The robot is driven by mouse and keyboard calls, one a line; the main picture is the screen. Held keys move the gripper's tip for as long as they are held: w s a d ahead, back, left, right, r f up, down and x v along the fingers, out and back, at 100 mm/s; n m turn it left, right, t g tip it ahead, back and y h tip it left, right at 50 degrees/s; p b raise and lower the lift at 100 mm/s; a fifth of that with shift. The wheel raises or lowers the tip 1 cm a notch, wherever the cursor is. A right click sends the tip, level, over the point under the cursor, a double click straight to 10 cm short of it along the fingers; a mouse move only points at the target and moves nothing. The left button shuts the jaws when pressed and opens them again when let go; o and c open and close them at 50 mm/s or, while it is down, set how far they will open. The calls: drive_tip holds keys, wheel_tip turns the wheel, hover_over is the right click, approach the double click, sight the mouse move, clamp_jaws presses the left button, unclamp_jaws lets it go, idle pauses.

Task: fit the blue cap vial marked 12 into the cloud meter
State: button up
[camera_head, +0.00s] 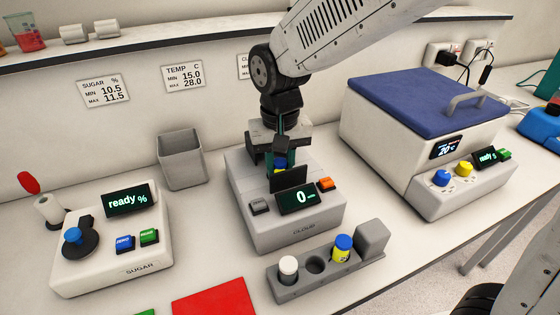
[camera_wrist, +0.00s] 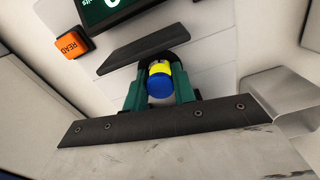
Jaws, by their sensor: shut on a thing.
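The blue cap vial with yellow contents (camera_wrist: 160,80) is between the green fingers of my gripper (camera_wrist: 160,92). In the wrist view a dark round opening lies around the vial's far end. I cannot tell how deep the vial sits in it. The number on the vial is not readable. A dark upright flap (camera_head: 289,178) stands in front of the vial, and the meter's display (camera_head: 297,200) reads 0.
A grey rack (camera_head: 290,292) in front holds a white-capped vial (camera_head: 288,268) and another blue-capped yellow vial (camera_head: 342,247), with an empty hole between. The sugar meter (camera_head: 95,273) is left, a grey bin (camera_head: 181,158) behind, and a blue-lidded box (camera_head: 385,140) right.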

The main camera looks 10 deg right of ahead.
sight(282, 164)
drive_tip(key=o, duration=1.1)
drive_tip(key=shift+c, duration=0.2)
wheel_tip(282, 164, up, 8)
drive_tip(key=shift+f, duration=0.25)
drive_tip(key=shift+s+d+f+n, duration=0.1)
drive_tip(key=shift+s+d+n, duration=0.05)
drive_tip(key=shift+s+n, duration=0.15)
drive_tip(key=shift+s+d+f+n+g, duration=0.15)
drive_tip(key=shift+s+d+f, duration=0.05)
drive_tip(key=shift+s+d, duration=0.3)
drive_tip(key=shift+s+d+f+n+g, duration=0.2)
drive_tip(key=shift+s+d, duration=0.15)
drive_tip(key=shift+s, duration=0.2)
drive_tip(key=s+d+r+m+t, duration=0.2)
drive_tip(key=s+d, duration=1.4)
drive_tip(key=d, duration=0.2)
drive_tip(key=shift+s+d+m, duration=0.35)
drive_tip(key=shift+d, duration=0.05)
